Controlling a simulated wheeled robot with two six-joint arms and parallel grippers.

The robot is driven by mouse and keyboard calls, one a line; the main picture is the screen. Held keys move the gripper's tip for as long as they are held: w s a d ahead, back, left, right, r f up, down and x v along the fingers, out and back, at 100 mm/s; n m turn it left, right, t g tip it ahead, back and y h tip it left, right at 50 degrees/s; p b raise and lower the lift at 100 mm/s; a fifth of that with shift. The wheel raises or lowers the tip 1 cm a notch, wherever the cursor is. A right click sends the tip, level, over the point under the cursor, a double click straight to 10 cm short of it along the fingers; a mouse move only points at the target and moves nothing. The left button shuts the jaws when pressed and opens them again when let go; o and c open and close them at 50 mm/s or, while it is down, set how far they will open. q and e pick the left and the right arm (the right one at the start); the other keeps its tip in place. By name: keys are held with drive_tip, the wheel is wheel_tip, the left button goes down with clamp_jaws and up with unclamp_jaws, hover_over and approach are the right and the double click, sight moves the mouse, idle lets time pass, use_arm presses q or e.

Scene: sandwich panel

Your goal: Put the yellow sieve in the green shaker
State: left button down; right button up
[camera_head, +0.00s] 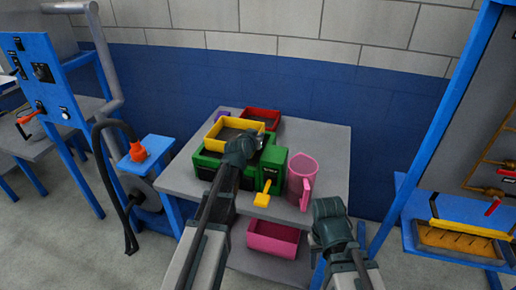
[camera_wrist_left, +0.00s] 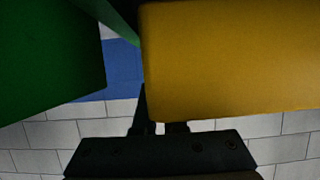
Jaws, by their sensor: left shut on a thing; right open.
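The yellow sieve (camera_head: 220,127) is a rectangular frame over the green shaker (camera_head: 208,160) on the grey table. My left gripper (camera_head: 258,140) is shut on the sieve at its right side; the fingers are small and partly hidden by the wrist. In the left wrist view the sieve (camera_wrist_left: 235,60) fills the upper right above the fingers (camera_wrist_left: 160,125), and green surfaces (camera_wrist_left: 45,60) fill the left. I cannot tell whether the sieve touches the shaker or is seated in it. My right gripper (camera_head: 330,208) is open and empty near the table's front right, its fingertips mostly hidden.
A red bin (camera_head: 262,114) stands behind the shaker. A pink bin (camera_head: 273,240) is on the lower shelf. The table's back right (camera_head: 325,140) is clear.

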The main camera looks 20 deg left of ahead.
use_arm(q)
drive_tip(key=shift+f+b, duration=1.95)
drive_tip(key=shift+r, duration=0.15)
drive_tip(key=c, duration=1.4)
unclamp_jaws()
drive_tip(key=shift+f, duration=0.2)
drive_tip(key=shift+c, duration=0.2)
drive_tip(key=o, duration=0.4)
drive_tip(key=shift+o, duration=0.2)
drive_tip(key=shift+r, duration=0.1)
